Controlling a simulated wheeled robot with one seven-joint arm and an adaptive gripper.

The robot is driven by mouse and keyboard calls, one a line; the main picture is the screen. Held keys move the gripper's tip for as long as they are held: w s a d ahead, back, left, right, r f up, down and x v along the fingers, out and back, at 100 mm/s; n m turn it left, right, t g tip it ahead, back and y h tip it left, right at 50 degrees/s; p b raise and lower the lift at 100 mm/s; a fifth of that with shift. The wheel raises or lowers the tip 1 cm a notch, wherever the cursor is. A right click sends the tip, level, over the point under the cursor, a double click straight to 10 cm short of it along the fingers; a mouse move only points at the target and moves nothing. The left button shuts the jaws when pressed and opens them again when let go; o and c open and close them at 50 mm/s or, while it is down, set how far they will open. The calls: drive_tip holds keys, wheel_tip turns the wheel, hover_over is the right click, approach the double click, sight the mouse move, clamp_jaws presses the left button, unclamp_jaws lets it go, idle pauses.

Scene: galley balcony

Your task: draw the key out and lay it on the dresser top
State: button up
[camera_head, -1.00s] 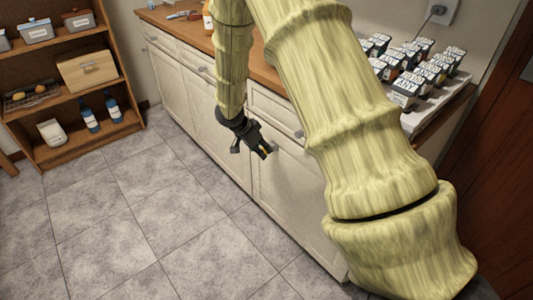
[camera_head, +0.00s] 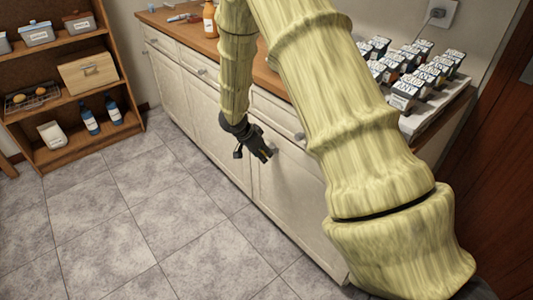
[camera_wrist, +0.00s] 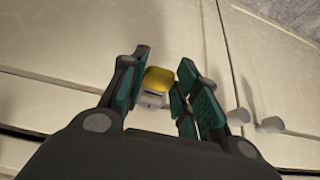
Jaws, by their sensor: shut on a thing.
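My gripper (camera_head: 262,153) is in front of the cream dresser's doors, well below the dresser top (camera_head: 268,80). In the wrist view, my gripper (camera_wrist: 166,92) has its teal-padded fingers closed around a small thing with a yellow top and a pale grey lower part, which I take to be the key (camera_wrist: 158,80). The key is too small to make out in the head view. Its far end is hidden, so I cannot tell whether it still sits in a lock. The dresser front (camera_wrist: 130,30) lies close behind it.
An orange bottle (camera_head: 209,22) stands on the top's far part. Several labelled boxes (camera_head: 404,95) fill its right end. A wooden shelf (camera_head: 88,148) stands left; the tiled floor between is clear.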

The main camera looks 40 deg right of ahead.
clamp_jaws()
drive_tip(key=shift+a, duration=0.4)
drive_tip(key=shift+s+a+p, duration=0.2)
drive_tip(key=shift+a+p, duration=0.9)
drive_tip(key=shift+a, duration=1.5)
